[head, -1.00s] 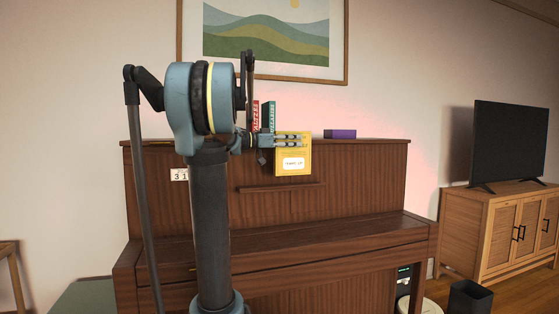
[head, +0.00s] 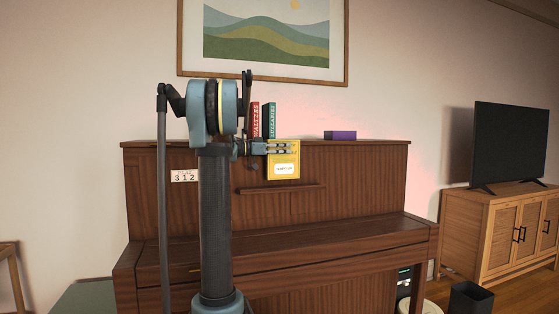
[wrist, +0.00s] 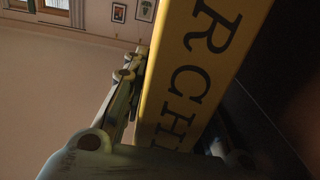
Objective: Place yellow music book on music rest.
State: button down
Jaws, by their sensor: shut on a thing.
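The yellow music book (head: 284,175) is upright in the head view, in front of the piano's upper panel. My gripper (head: 280,148) is shut on it near its top edge, coming from the left. In the wrist view the book's yellow spine (wrist: 195,75) with dark letters fills the middle, beside a gripper finger (wrist: 122,90). The music rest (head: 282,189) is a narrow wooden ledge on the piano panel. The book's lower edge shows just above the ledge; I cannot tell how far in front of it the book is.
A red book (head: 255,121) and a green book (head: 269,119) stand on the piano top (head: 375,140), behind my gripper. A purple box-like item (head: 340,135) lies there to the right. A number card (head: 185,176) is on the panel at left. The panel right of the book is clear.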

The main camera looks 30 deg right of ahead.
aim_at(283, 157)
notch_tip(283, 157, down, 3)
jog(key=shift+r, duration=0.1)
jog(key=shift+w+f, duration=0.15)
jog(key=shift+f, duration=0.35)
jog(key=c, duration=1.3)
grip_release()
jog(key=shift+f, duration=0.1)
jog(key=v, duration=1.2)
